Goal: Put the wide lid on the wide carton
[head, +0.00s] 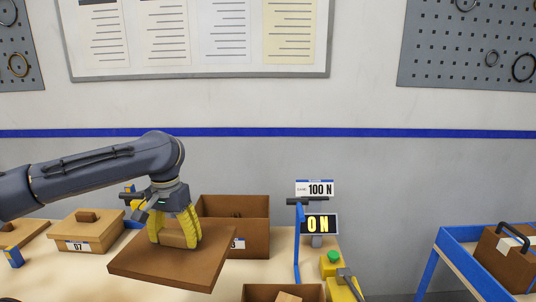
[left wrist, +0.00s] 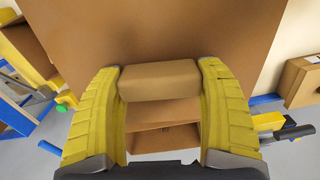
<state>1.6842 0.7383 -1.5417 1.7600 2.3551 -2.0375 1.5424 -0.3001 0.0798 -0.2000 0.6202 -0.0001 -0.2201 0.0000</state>
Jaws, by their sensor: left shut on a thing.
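My left gripper (head: 176,233) is shut on the block handle of a wide, flat brown lid (head: 165,270). It holds the lid above the table, slightly tilted in the head view. In the left wrist view the handle (left wrist: 158,80) sits between the yellow fingers (left wrist: 160,105), and the lid's board (left wrist: 150,30) fills the top. A large open brown carton (head: 250,212) stands just behind the lid, apart from it as far as I can see. The lid and gripper hide its lower left and most of its label. It looks like the wide carton. My right gripper is not in view.
Another open carton (head: 258,292) is at the front edge. A blue post, an ON display (head: 319,224) and a yellow box with a green button (head: 333,260) stand right. A blue cart (head: 455,250) is far right.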

